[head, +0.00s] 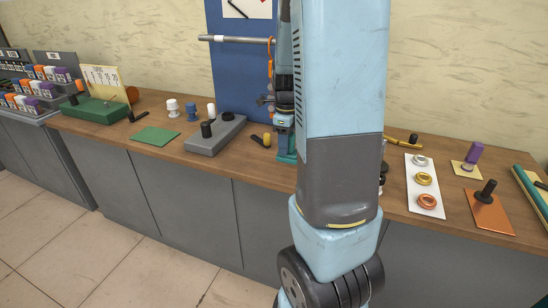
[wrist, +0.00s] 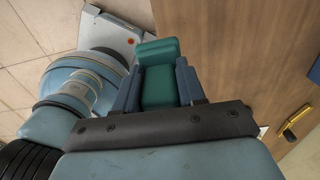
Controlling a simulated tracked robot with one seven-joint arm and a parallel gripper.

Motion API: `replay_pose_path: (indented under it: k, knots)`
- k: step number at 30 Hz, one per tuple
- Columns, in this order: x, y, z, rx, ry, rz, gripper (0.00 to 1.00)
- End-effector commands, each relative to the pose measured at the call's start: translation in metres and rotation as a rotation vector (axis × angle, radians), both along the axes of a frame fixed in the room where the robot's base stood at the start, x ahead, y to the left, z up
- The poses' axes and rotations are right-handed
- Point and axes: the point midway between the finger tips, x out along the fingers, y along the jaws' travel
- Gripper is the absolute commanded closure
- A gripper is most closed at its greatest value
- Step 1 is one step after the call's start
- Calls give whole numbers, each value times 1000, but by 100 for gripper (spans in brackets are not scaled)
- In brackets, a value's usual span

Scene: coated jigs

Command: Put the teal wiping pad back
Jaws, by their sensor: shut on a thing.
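The teal wiping pad (wrist: 158,86) shows in the wrist view as a blocky teal piece with a rounded, raised far end. My gripper (wrist: 158,68) is shut on it, with one blue-grey finger against each side. The pad is in the air near the edge of the wooden counter (wrist: 215,50), which lies on the right of that view, with tiled floor on the left. A flat green square mat (head: 155,136) lies bare on the counter at left.
A grey block with black knobs (head: 215,135) stands right of the mat. A green fixture (head: 96,110) is farther left. A blue board with a grey rod (head: 238,40) rises behind. On the right are a white card with rings (head: 424,190) and an orange plate with a black peg (head: 490,212).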

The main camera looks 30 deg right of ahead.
Motion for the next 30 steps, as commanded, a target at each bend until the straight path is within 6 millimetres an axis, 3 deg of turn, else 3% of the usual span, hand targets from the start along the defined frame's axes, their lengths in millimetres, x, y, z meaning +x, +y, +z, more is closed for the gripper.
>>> replay_pose_path:
  k: [7,13,26,30]
  knots:
    - [42,-5,-20,0,1,-1,100]
    - [63,-9,-47,0,1,-1,100]
    - [84,-11,-72,0,0,-1,100]
    - [89,-11,-89,2,3,-1,100]
